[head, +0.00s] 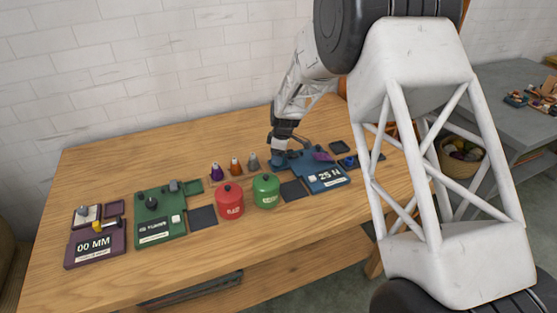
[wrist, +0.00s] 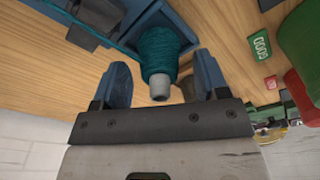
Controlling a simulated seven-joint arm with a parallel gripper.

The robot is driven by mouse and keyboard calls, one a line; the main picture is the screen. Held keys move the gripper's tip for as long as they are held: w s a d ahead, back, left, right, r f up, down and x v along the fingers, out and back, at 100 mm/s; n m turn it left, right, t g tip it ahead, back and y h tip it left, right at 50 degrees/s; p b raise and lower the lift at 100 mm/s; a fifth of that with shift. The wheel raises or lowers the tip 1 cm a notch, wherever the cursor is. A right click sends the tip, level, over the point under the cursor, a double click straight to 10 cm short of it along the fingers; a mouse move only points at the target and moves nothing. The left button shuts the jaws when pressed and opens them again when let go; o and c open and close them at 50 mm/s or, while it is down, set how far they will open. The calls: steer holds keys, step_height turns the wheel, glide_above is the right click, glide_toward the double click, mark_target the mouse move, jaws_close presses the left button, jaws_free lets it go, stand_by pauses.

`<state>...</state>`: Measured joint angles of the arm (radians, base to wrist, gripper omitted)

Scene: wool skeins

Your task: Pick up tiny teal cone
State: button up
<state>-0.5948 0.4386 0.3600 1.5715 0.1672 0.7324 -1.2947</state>
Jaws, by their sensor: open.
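The teal cone (wrist: 158,48) is wound with teal yarn and has a pale grey tip pointing toward my gripper's palm in the wrist view. My gripper (wrist: 162,66) is open, with one blue finger on each side of the cone. Gaps show between the cone and both fingers, narrower on the right. In the head view my gripper (head: 279,159) is low over the left end of the blue station (head: 312,168). I cannot clearly make out the teal cone there.
Purple (head: 216,173), orange (head: 235,167) and grey (head: 253,162) cones stand in a row left of my gripper. A red canister (head: 230,203) and a green canister (head: 266,191) stand in front. Green (head: 160,217) and purple (head: 95,240) stations lie further left.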

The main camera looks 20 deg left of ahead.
steer(key=shift+c, duration=0.4)
steer(key=c, duration=0.9)
steer(key=shift+r, duration=5)
steer(key=shift+r, duration=0.15)
steer(key=shift+r, duration=2.35)
